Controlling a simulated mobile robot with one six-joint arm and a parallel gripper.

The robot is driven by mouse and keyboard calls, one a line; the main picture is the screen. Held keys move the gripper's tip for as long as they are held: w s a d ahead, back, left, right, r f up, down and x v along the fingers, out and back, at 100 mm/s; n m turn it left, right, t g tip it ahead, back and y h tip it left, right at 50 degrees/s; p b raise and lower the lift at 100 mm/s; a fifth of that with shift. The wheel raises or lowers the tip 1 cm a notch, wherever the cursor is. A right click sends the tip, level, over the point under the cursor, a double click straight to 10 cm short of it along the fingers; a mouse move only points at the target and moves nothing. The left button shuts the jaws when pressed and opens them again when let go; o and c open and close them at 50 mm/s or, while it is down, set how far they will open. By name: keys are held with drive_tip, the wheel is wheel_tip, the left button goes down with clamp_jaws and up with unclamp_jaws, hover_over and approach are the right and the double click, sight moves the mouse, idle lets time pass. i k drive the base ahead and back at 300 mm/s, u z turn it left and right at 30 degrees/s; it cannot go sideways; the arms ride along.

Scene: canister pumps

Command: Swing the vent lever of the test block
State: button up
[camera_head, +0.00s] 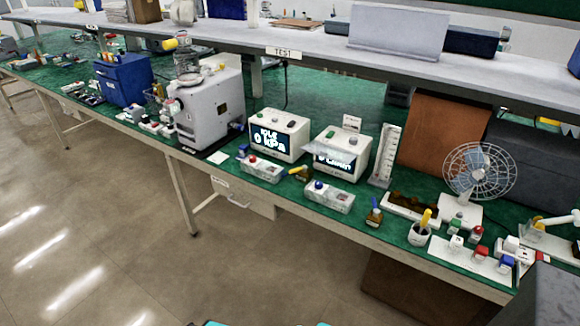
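On the green bench under the TEST sign, a small pale block (262,172) with a red knob sits in front of a white meter (279,134) reading "IDLE 0 kPa". A second pale block (329,197) with a blue knob sits to its right, in front of another white meter (343,149) whose reading looks like "0 L/min". A small yellow and dark part (300,172) lies between the blocks. I cannot tell which block is the test block or which part is its vent lever. My gripper is not in view.
A large grey machine (210,107) stands left of the meters. A white scale stand (387,156), a dark tray (411,208), a cup with a yellow-handled tool (420,234) and a fan (467,186) stand to the right. A shelf overhangs the back. The floor in front is clear.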

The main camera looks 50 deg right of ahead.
sight(298, 171)
drive_tip(key=u, duration=0.05)
drive_tip(key=i, duration=1)
drive_tip(key=z, duration=0.05)
